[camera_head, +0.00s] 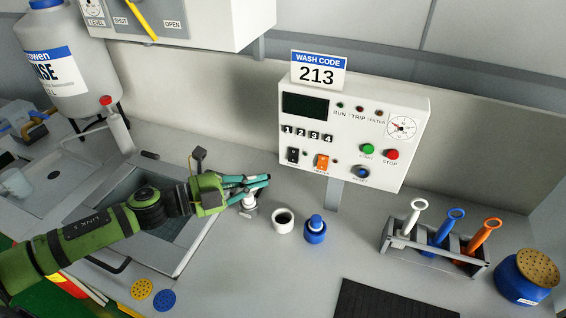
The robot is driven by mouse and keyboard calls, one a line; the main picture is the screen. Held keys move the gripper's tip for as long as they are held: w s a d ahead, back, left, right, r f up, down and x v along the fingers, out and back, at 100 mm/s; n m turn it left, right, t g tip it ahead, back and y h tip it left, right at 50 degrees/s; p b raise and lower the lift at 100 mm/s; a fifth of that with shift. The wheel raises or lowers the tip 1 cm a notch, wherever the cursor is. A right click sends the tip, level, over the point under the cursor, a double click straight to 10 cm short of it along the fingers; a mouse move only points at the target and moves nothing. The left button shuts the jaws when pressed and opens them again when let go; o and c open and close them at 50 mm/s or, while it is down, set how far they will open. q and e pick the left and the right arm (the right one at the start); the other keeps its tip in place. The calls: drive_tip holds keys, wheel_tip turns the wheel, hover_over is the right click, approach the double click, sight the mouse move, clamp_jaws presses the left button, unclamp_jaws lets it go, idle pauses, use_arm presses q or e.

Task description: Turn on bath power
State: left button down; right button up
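My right gripper is not in view.
The box also has a dark display (305,104), a green button (368,149), a red button (393,155) and a blue-centred knob (361,172). A white cup (283,221) and a blue bottle (315,230) stand below. A tool rack (433,255) is at right.

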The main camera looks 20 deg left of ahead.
sight(298, 161)
use_arm(q)
drive_tip(key=w+d+p, duration=0.1)
drive_tip(key=w, duration=0.1)
drive_tip(key=w+d+p, duration=0.1)
drive_tip(key=w, duration=0.2)
drive_tip(key=w+d+f+p, duration=0.1)
drive_tip(key=w, duration=0.1)
drive_tip(key=shift+w+d, duration=0.15)
drive_tip(key=shift+d, duration=0.2)
drive_tip(key=f+b, duration=0.1)
drive_tip(key=b, duration=0.2)
drive_tip(key=shift+w+m, duration=0.3)
drive_tip(key=shift+w+r, duration=0.15)
drive_tip(key=shift+r, duration=0.2)
